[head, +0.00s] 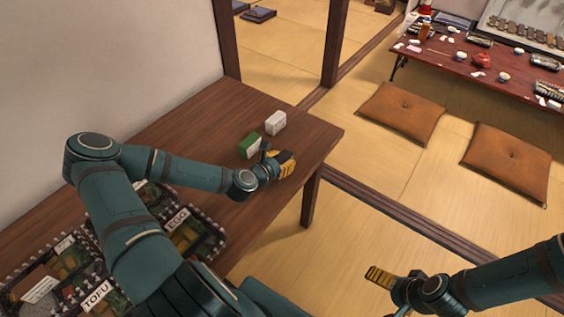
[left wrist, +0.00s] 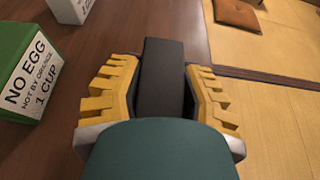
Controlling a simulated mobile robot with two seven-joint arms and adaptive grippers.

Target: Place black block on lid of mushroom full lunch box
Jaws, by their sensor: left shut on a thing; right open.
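My left gripper (head: 284,163) is at the right end of the brown table and is shut on the black block (left wrist: 163,60). In the left wrist view the block stands between the yellow fingers (left wrist: 160,95); in the head view it is mostly hidden by the gripper. Lunch boxes with food (head: 190,238) lie at the lower left, partly behind my left arm. Labels reading EGG and TOFU show; other labels are too small to read, so I cannot tell which box is the mushroom one. My right gripper (head: 381,279) is open and empty above the tatami at the lower right.
A green block (head: 249,146) marked NO EGG and a white block (head: 275,122) stand on the brown table (head: 215,110) just beyond my left gripper. The table's right edge is close by. A low red table with dishes (head: 470,70) and brown cushions (head: 401,112) are farther off.

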